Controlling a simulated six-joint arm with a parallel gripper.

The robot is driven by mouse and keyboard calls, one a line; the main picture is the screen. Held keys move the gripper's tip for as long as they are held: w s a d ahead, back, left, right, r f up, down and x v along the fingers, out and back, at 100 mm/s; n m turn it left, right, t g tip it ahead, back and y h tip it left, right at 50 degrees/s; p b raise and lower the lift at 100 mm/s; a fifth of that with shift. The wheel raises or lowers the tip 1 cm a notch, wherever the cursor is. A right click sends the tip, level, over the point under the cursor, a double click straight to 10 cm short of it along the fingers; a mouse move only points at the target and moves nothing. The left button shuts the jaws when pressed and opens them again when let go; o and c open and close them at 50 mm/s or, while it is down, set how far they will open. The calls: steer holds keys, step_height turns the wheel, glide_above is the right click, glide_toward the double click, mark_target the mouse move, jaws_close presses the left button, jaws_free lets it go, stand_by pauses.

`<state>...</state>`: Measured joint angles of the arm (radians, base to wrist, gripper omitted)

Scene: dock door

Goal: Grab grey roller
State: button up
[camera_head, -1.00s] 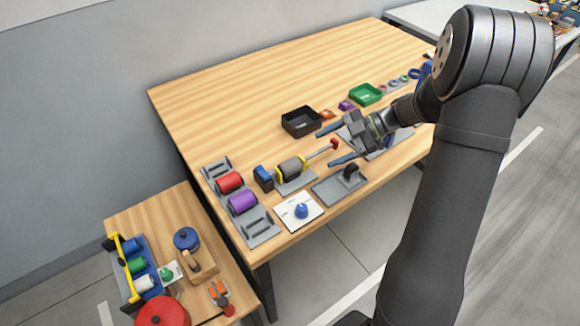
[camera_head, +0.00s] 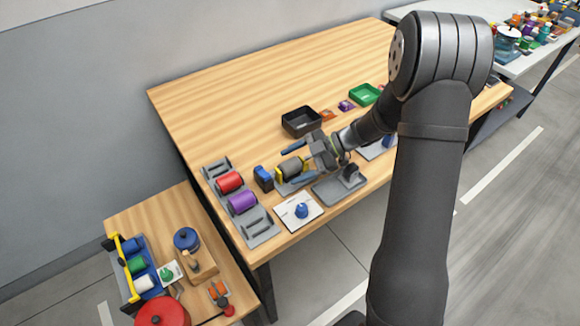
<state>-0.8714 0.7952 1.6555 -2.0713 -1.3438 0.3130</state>
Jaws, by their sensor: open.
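The grey roller (camera_head: 288,168) sits in a holder with yellow end pieces on the wooden table, near its front left part. My gripper (camera_head: 285,168) is open, its two blue-grey fingers pointing left. In the picture one finger lies behind the roller and the other in front of it, so the roller shows between them. I cannot tell whether the fingers touch it or are at its height. The right end of the holder and its handle are largely hidden by the gripper.
A blue-and-black block (camera_head: 263,178) stands just left of the roller. A grey rack (camera_head: 261,228) holds a red roller (camera_head: 229,182) and a purple roller (camera_head: 242,202). A black bin (camera_head: 300,121) is behind. A white plate with a blue knob (camera_head: 301,210) lies in front.

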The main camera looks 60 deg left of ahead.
steer(key=c, duration=1.2)
steer(key=shift+o, duration=0.2)
steer(key=shift+r, duration=0.1)
